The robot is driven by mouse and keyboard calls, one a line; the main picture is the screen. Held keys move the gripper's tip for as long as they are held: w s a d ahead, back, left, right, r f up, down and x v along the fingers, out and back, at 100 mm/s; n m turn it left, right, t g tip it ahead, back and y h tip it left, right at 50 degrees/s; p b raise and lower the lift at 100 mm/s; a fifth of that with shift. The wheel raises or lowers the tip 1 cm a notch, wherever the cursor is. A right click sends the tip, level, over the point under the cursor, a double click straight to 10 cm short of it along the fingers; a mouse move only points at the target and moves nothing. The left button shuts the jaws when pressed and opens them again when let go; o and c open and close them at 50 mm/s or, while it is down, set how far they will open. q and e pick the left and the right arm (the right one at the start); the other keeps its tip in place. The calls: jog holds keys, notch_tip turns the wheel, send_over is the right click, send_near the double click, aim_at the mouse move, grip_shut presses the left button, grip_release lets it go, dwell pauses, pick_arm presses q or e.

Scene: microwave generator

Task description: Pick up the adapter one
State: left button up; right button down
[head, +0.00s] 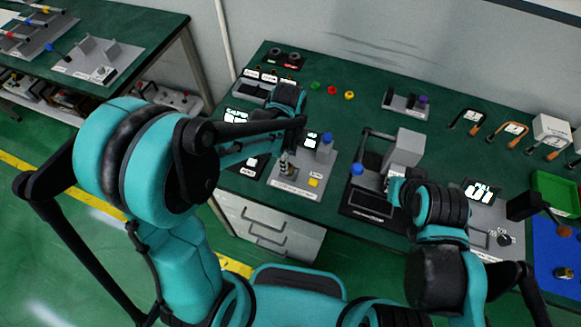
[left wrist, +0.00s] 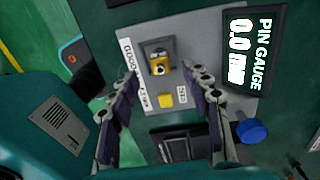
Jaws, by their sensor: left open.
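A small metal and yellow piece (left wrist: 159,64) sits in a square socket on a light grey fixture plate (left wrist: 195,47) in the left wrist view. I cannot read a label that tells whether it is adapter one. My left gripper (left wrist: 165,78) is open and empty over this plate, its two dark-padded fingers apart to either side of the socket and the yellow button (left wrist: 165,99). The same plate (head: 292,187) shows in the head view, partly behind my left arm. My right arm is over the right half of the table; its fingertips are not clear.
A pin gauge display (left wrist: 253,52) and a blue knob (left wrist: 250,130) stand close to my left gripper. Green, red and yellow rings (head: 349,95) lie at the back. A device with a grey block (head: 406,146) stands right of the plate. A blue mat (head: 556,262) lies far right.

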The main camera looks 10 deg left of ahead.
pick_arm(q)
notch_tip(320, 180, down, 5)
jog(key=shift+f+b, duration=0.1)
jog(key=shift+b, duration=0.8)
grip_shut()
